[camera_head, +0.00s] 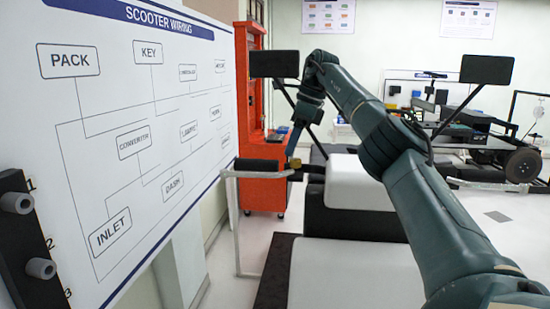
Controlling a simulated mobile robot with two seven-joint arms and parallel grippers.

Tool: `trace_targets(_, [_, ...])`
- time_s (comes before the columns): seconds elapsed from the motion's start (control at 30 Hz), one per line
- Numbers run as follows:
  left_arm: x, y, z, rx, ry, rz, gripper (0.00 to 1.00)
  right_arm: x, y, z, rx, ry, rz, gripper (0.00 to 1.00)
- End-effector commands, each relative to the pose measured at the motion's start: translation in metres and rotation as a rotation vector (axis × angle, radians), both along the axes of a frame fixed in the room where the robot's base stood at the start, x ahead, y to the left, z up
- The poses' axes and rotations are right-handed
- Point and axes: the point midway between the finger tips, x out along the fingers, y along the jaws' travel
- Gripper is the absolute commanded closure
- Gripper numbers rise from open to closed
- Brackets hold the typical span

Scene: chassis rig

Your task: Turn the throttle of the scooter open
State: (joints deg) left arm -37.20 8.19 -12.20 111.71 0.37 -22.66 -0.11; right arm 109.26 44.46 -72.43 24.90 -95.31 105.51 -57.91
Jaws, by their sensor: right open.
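The scooter shows in the head view as a white and black body (345,222) with two dark mirrors on stalks, left (274,64) and right (487,69). A black cylindrical handlebar grip (256,164) sticks out to the left, level. I take it for the throttle grip. My right arm comes in from the lower right, rises and bends down, so that my right gripper (294,164) is at the inner, right end of this grip. It is small here; its jaws are open, and I cannot tell whether they touch the grip. My left gripper is not in view.
A pale bent rail (235,225) stands at the grip's outer end. A large wiring board (135,130) fills the left side, with a dark peg strip (30,245) at its front. An orange cabinet (264,195) stands behind the grip. A wheeled rig (490,140) is at the right back.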

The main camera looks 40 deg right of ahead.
Motion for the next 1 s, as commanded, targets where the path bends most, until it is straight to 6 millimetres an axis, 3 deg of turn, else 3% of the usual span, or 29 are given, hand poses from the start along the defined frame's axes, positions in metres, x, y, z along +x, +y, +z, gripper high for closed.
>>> trace_targets(0.2, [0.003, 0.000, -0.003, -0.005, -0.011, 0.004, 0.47, 0.013, 0.073, 0.046, -0.329, 0.025, -0.025, 0.47])
trace_targets(0.4, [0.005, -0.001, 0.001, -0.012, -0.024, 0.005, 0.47, 0.012, 0.111, 0.069, -0.513, -0.014, -0.082, 0.47])
trace_targets(0.63, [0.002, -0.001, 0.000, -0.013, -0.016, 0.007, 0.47, 0.016, 0.111, 0.057, -0.541, -0.021, -0.095, 0.47])
trace_targets(1.0, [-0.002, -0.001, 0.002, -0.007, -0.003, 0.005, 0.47, 0.036, 0.087, -0.010, -0.539, -0.019, -0.094, 0.47])
